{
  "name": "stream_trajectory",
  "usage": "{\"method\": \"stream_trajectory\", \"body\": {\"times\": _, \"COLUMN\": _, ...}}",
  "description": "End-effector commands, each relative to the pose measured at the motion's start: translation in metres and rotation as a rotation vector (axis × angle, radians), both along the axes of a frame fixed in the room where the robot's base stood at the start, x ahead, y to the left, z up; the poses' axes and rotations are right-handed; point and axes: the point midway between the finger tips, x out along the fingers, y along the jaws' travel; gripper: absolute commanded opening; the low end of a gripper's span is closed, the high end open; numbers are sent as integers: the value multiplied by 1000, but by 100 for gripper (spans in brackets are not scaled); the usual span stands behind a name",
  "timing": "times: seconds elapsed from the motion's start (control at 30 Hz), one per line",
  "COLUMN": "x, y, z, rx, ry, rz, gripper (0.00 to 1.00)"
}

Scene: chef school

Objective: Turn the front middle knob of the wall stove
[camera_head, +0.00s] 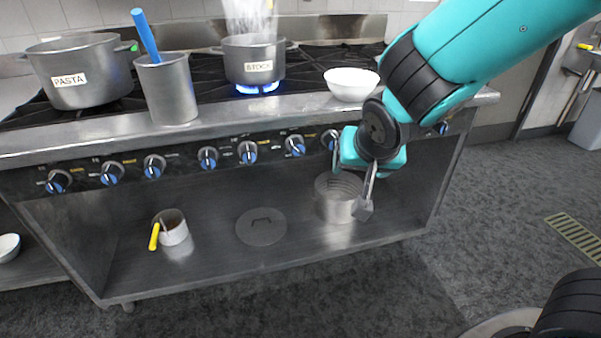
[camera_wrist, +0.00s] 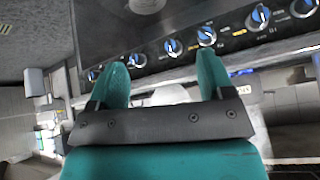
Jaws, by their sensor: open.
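The stove's front panel carries a row of black knobs with blue faces. Mid-row knobs in the head view include one left of centre (camera_head: 207,157) and one under the stock pot (camera_head: 247,152); others show farther right (camera_head: 295,145). I cannot tell for sure which one is the front middle knob. My gripper (camera_head: 350,178) is open and empty in front of the panel's right part, partly hiding the knobs there. In the wrist view, my gripper's two teal fingers (camera_wrist: 162,72) are apart. Knobs (camera_wrist: 173,47) show beyond them, one near the right fingertip (camera_wrist: 206,36); no contact is visible.
On the stove stand a pasta pot (camera_head: 80,82), a metal container with a blue handle (camera_head: 170,92), a stock pot (camera_head: 254,64) over a lit flame, and a white bowl (camera_head: 351,85). The lower shelf (camera_head: 205,245) holds metal cookware. The floor (camera_head: 430,290) in front is clear.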

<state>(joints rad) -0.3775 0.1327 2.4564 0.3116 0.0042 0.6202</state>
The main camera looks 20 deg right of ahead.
Motion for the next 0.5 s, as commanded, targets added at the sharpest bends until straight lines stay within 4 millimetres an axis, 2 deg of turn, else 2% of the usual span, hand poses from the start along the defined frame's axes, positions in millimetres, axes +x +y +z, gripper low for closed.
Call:
{"method": "stream_trajectory", "body": {"times": 0.03, "x": 24, "y": -13, "z": -52, "rx": -48, "ry": -106, "rz": -80, "gripper": 74}}
{"method": "stream_trajectory", "body": {"times": 0.1, "x": 55, "y": -29, "z": -76, "rx": -103, "ry": -287, "rz": -156, "gripper": 74}}
{"method": "stream_trajectory", "body": {"times": 0.2, "x": 90, "y": -33, "z": -99, "rx": -156, "ry": -539, "rz": -157, "gripper": 74}}
{"method": "stream_trajectory", "body": {"times": 0.3, "x": 111, "y": -17, "z": -117, "rx": -175, "ry": -732, "rz": -69, "gripper": 74}}
{"method": "stream_trajectory", "body": {"times": 0.5, "x": 125, "y": 26, "z": -140, "rx": -158, "ry": -910, "rz": 136, "gripper": 74}}
